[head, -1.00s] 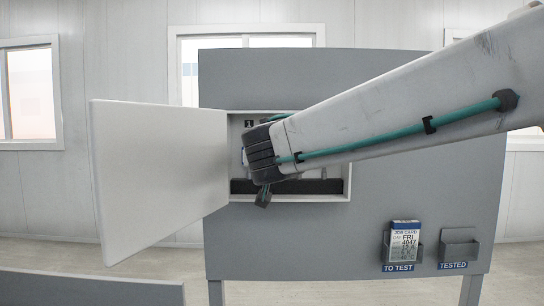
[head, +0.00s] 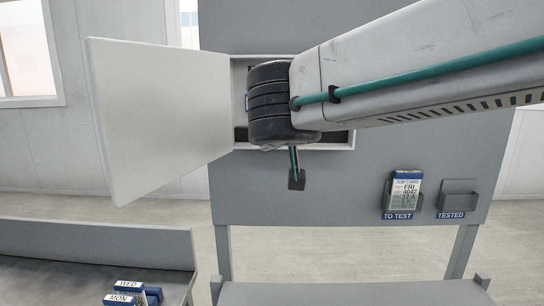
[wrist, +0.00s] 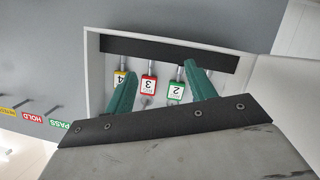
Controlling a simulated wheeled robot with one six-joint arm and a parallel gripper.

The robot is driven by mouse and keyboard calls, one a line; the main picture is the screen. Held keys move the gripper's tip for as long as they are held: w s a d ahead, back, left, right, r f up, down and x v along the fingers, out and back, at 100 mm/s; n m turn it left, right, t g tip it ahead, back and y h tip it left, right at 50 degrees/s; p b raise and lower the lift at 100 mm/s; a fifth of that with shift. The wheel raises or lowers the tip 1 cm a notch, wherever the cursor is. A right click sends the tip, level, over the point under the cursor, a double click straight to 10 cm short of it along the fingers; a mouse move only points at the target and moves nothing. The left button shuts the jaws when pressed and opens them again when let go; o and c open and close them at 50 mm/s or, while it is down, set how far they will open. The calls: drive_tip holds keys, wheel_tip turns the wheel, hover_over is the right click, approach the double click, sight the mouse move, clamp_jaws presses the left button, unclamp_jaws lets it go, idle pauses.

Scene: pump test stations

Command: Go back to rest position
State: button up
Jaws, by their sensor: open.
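In the head view, my arm reaches in from the right, and its dark wrist covers much of an open wall cabinet (head: 345,140). My gripper is hidden behind the wrist there. In the wrist view, my gripper (wrist: 161,68) is open, its two green fingers apart with nothing between their tips. Beyond them is the cabinet (wrist: 92,70), seen upside down, with a yellow tag 4 (wrist: 124,78), a red tag 3 (wrist: 148,86) and a green tag 2 (wrist: 176,91) hanging inside. I cannot tell how close the fingers are to the tags.
The white cabinet door (head: 160,120) stands wide open to the left. A job card (head: 405,187) sits in the TO TEST holder; the TESTED holder (head: 458,196) looks empty. WED and MON blocks (head: 125,299) stand at lower left.

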drive_tip(key=s+d+f+g+h, duration=0.2)
drive_tip(key=s+d+f+g, duration=0.35)
drive_tip(key=d+f, duration=0.35)
drive_tip(key=s+d+f+m+g+y, duration=0.1)
drive_tip(key=s+d+f, duration=0.4)
drive_tip(key=s, duration=0.5)
drive_tip(key=s+d+f+m+g+y, duration=0.1)
drive_tip(key=s+d+f+g+y, duration=0.2)
drive_tip(key=s+d+f+g, duration=0.3)
drive_tip(key=s+d, duration=0.2)
drive_tip(key=s, duration=0.3)
drive_tip(key=shift+m, duration=0.3)
